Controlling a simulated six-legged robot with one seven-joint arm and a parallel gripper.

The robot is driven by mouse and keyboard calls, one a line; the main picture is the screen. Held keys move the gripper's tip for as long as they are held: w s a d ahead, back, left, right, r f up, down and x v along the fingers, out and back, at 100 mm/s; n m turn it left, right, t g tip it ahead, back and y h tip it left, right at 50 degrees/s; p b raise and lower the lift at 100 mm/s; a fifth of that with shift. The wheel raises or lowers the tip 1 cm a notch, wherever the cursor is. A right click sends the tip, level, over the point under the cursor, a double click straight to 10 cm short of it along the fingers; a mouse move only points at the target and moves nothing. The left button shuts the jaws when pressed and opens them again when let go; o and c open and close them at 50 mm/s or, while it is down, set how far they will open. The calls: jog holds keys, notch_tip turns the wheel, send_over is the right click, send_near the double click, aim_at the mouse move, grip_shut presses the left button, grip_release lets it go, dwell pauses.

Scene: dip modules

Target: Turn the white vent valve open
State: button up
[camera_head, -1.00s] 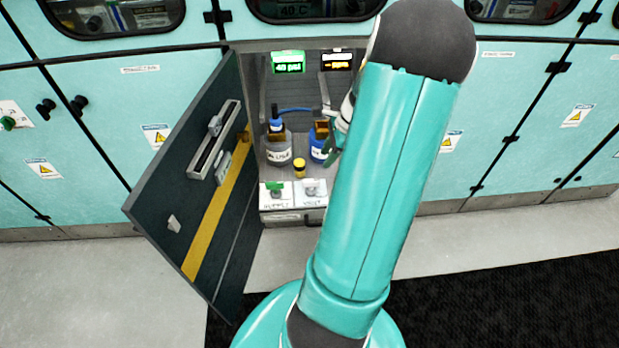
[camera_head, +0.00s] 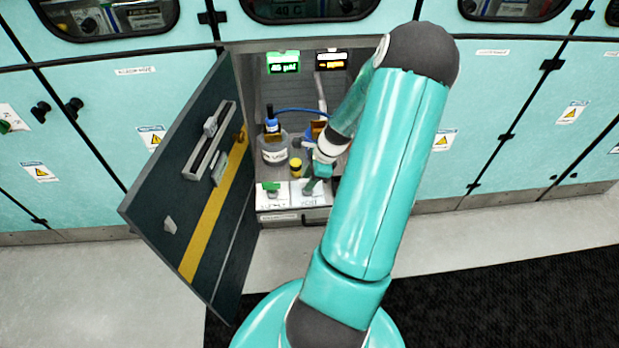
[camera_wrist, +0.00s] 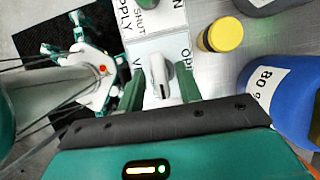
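The white vent valve (camera_wrist: 159,70) is a small white handle on a white labelled plate (camera_wrist: 146,47). In the wrist view it stands between the two green fingers of my gripper (camera_wrist: 158,78). The fingers are open, one on each side, with a visible gap to the handle. In the head view my gripper (camera_head: 316,176) hangs over the right-hand plate at the front of the open cabinet, and mostly hides the valve there. The green supply valve (camera_head: 271,188) sits on the plate to its left.
Another bottle (camera_head: 274,150) stands behind the valves. The dark cabinet door (camera_head: 190,200) is swung open on the left. Displays (camera_head: 283,63) hang at the back.

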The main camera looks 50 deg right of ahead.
grip_shut()
jog(key=shift+n, duration=0.3)
jog(key=n+g, duration=0.1)
jog(key=n, duration=0.2)
jog(key=n+g+y, duration=0.1)
jog(key=n, duration=0.2)
jog(key=shift+w+d, duration=0.1)
jog(key=shift+w, duration=0.1)
jog(key=n+g, duration=0.1)
jog(key=n, duration=0.2)
jog(key=n+g, duration=0.1)
jog(key=n, duration=0.2)
jog(key=shift+w+g, duration=0.2)
jog(key=shift+g, duration=0.1)
jog(key=n, duration=0.2)
jog(key=n+g, duration=0.1)
jog(key=n, duration=0.2)
jog(key=shift+g, duration=0.3)
jog(key=shift+n+h, duration=0.3)
jog(key=shift+o, duration=0.7)
grip_release()
